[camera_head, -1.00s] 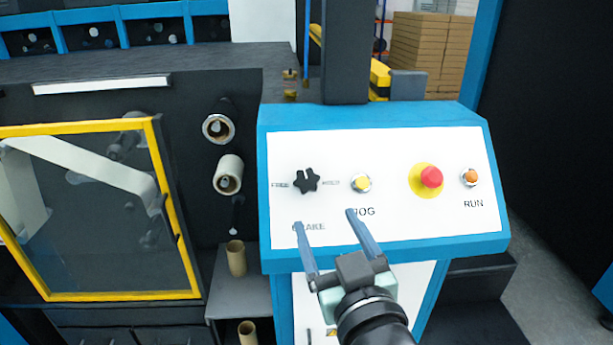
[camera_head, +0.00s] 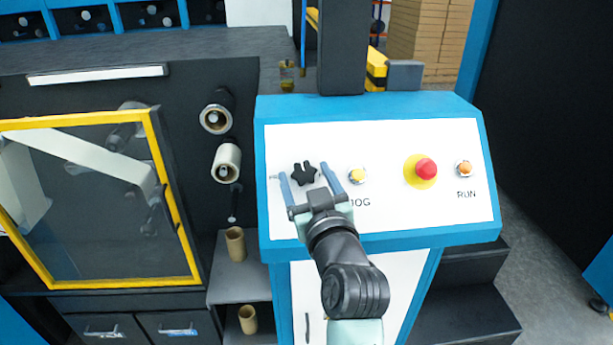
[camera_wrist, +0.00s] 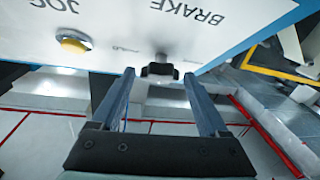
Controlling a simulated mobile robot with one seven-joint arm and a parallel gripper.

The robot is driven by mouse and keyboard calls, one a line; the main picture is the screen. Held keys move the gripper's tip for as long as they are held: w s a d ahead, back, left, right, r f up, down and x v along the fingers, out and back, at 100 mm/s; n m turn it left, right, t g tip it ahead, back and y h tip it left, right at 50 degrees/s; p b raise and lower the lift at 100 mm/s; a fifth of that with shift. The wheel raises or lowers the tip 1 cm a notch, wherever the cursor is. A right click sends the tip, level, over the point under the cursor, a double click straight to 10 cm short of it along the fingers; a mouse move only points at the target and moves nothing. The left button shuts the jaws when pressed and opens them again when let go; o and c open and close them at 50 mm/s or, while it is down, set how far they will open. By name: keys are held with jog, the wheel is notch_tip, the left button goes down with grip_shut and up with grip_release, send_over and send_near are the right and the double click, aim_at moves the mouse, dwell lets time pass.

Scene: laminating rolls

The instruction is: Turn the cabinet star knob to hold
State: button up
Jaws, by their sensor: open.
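The black star knob (camera_head: 304,174) sits on the left of the white control panel (camera_head: 400,215) of the blue cabinet. It also shows in the wrist view (camera_wrist: 160,70), ahead of my fingertips and between their lines. My gripper (camera_head: 305,176) is open, with one finger on each side of the knob in the head view. In the wrist view the fingers (camera_wrist: 160,78) reach towards the knob, and I cannot tell whether they touch it.
A yellow button (camera_head: 357,175) stands close to the right of the knob. A red mushroom button (camera_head: 426,169) and an orange RUN button (camera_head: 465,168) are further right. A yellow-framed window (camera_head: 170,200) and rollers (camera_head: 226,160) lie to the left.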

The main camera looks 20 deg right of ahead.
grip_shut()
